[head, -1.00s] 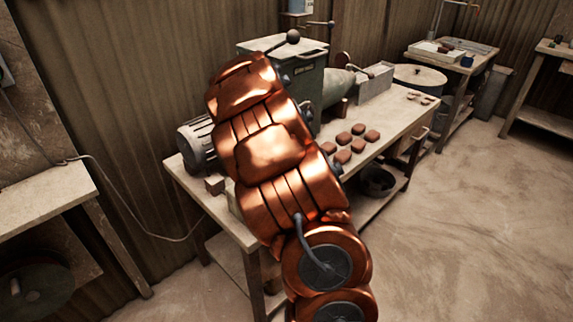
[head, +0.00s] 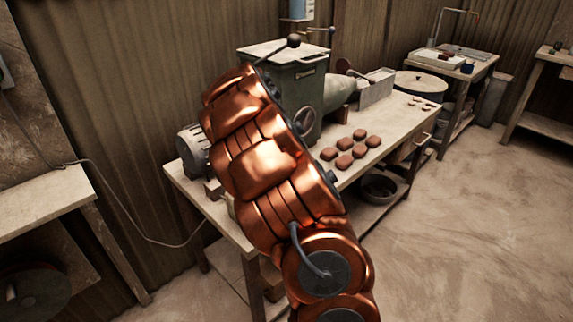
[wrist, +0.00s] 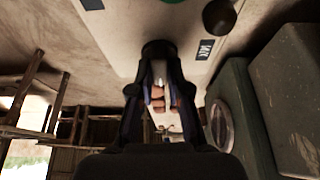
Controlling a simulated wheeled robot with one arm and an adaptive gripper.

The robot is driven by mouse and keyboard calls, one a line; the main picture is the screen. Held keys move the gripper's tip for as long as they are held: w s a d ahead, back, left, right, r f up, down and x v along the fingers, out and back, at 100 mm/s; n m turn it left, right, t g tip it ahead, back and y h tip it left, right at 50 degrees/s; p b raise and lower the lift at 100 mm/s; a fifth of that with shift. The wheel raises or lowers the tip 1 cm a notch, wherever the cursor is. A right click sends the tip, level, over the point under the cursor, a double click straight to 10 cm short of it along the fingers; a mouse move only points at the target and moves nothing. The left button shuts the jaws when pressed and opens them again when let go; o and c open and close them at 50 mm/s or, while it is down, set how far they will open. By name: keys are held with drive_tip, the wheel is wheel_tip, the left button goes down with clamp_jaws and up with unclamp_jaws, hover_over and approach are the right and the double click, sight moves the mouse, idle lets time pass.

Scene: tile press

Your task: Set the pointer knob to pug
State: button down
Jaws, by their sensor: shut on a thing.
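In the wrist view my gripper (wrist: 158,68) is shut on a dark round knob (wrist: 159,47) on a pale panel (wrist: 120,38). The fingers cover much of this knob, and I cannot tell which way its pointer faces. A dark label (wrist: 205,49) with pale sideways lettering sits just right of the knob; I cannot read it surely. Another dark label (wrist: 93,4) is at the top left edge. In the head view my copper arm hides the gripper, the knob and the panel.
A second black round knob (wrist: 219,17) sits on the panel to the right. The green machine (head: 300,90) stands on the bench (head: 398,122) beside my arm, with several brown tiles (head: 353,146) to its right. A motor (head: 192,150) is at the left.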

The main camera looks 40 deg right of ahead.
drive_tip(key=c, duration=1.1)
unclamp_jaws()
drive_tip(key=v, duration=1.2)
drive_tip(key=shift+d, duration=0.1)
drive_tip(key=s+a+r+n+y+p, duration=0.1)
drive_tip(key=s+a+r+n+p, duration=0.25)
drive_tip(key=s+a, duration=0.4)
drive_tip(key=s+a+n+y+p, duration=0.1)
drive_tip(key=s+a+n+p, duration=0.1)
drive_tip(key=s+a+n, duration=0.3)
drive_tip(key=s+a+n+g+y+p, duration=0.1)
drive_tip(key=s+a+n, duration=0.4)
drive_tip(key=s+a, duration=0.5)
drive_tip(key=s+a+f+n+y+p, duration=0.1)
drive_tip(key=s+a+n+p, duration=0.1)
drive_tip(key=s+a+n, duration=0.3)
drive_tip(key=shift+s+a+g+y+p, duration=0.1)
drive_tip(key=shift+s+a, duration=0.4)
drive_tip(key=shift+a, duration=0.3)
drive_tip(key=shift+s+a+g+y+p, duration=0.1)
drive_tip(key=shift+s+a+p, duration=0.05)
drive_tip(key=shift+s+a, duration=0.55)
drive_tip(key=shift+s+a+g+y+p, duration=0.1)
drive_tip(key=shift+s+a, duration=0.25)
drive_tip(key=shift+a, duration=0.55)
